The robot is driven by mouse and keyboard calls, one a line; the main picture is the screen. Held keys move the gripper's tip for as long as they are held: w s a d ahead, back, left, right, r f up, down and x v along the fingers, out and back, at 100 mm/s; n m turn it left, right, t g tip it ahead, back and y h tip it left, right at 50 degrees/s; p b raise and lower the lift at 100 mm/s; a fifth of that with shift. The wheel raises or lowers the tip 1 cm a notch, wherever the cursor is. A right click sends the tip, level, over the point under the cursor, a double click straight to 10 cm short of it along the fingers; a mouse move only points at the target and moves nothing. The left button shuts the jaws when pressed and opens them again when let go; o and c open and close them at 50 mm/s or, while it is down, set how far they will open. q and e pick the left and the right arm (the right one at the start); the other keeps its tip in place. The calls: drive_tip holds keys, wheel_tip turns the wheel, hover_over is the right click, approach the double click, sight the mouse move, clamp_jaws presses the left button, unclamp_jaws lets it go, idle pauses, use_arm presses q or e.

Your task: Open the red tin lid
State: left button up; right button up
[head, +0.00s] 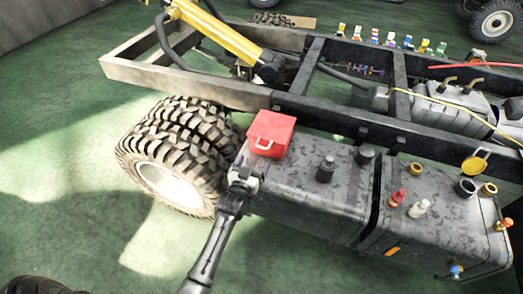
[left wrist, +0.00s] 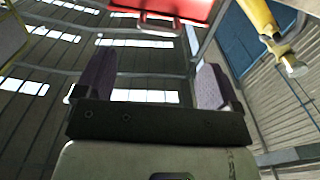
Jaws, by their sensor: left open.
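The red tin (head: 270,135) is a boxy container on the left end of the grey mottled tank top, close to the chassis rail. Its lid looks shut, and a small loop handle (head: 264,144) shows on its near side. My left gripper (head: 243,180) is just in front of and below the tin, by the tank's left edge. In the left wrist view its two fingers (left wrist: 153,78) are spread with nothing between them. The red tin (left wrist: 185,10) and its handle (left wrist: 158,27) show beyond the fingertips, apart from them. My right gripper is not in view.
The grey tank (head: 300,195) carries dark caps (head: 325,168) right of the tin. Big dual tyres (head: 172,150) stand to the left. The chassis rail (head: 340,125) runs behind the tin, with a yellow cylinder (head: 215,32) above it. Open green floor lies at left.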

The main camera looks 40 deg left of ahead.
sight(261, 147)
use_arm(q)
drive_tip(key=b+x, duration=0.2)
drive_tip(key=x, duration=0.6)
drive_tip(key=shift+w+b, duration=0.2)
drive_tip(key=shift+b, duration=0.2)
